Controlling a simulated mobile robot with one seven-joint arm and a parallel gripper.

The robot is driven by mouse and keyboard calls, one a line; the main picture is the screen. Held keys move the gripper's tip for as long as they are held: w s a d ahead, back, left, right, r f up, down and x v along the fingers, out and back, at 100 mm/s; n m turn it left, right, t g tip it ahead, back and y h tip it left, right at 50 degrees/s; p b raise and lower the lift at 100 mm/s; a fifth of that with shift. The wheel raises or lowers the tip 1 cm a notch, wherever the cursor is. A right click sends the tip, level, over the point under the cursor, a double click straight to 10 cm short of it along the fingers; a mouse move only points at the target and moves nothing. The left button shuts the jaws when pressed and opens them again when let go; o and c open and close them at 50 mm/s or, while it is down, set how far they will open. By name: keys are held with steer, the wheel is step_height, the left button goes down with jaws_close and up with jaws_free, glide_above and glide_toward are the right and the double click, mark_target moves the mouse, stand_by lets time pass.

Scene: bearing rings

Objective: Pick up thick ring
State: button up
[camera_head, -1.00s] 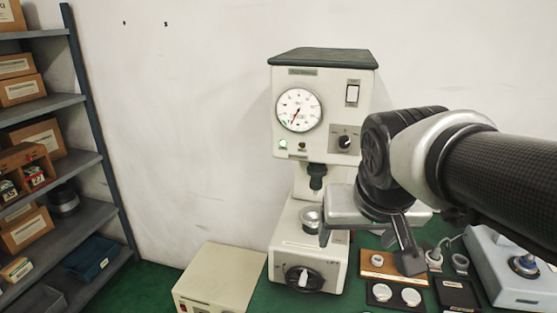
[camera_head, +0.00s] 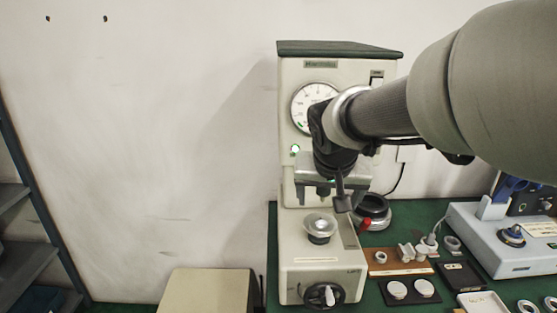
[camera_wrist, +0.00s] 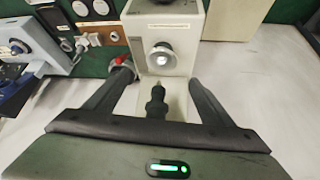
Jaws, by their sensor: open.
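Several ring-like parts show in the head view, and I cannot tell for sure which is the thick ring. One small grey ring (camera_head: 380,257) sits at the left end of the wooden board (camera_head: 408,269). Another dark grey ring (camera_head: 452,243) lies behind the black tray on the right. My gripper (camera_head: 333,196) is open and empty, pointing down in front of the tester, above its round metal stage (camera_head: 320,226). In the wrist view the open fingers (camera_wrist: 160,78) spread either side of the tester's spindle, with the stage (camera_wrist: 160,56) beyond. Whether a ring lies on the stage is unclear.
The tall tester (camera_head: 300,170) stands close behind my gripper. A red-handled round device (camera_head: 373,212) is to its right. Two pale discs lie on a black plate (camera_head: 412,290). A grey-blue machine (camera_head: 500,240) stands at right, a beige box (camera_head: 205,292) at lower left.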

steer(key=w, duration=0.1)
glide_toward(322, 225)
steer(key=f, duration=0.1)
steer(key=shift+b+x, duration=0.35)
steer(key=shift+x, duration=3)
steer(key=shift+w+d+r, duration=0.1)
steer(key=shift+w, duration=0.1)
steer(key=shift+r, duration=0.1)
steer(key=c, duration=1.5)
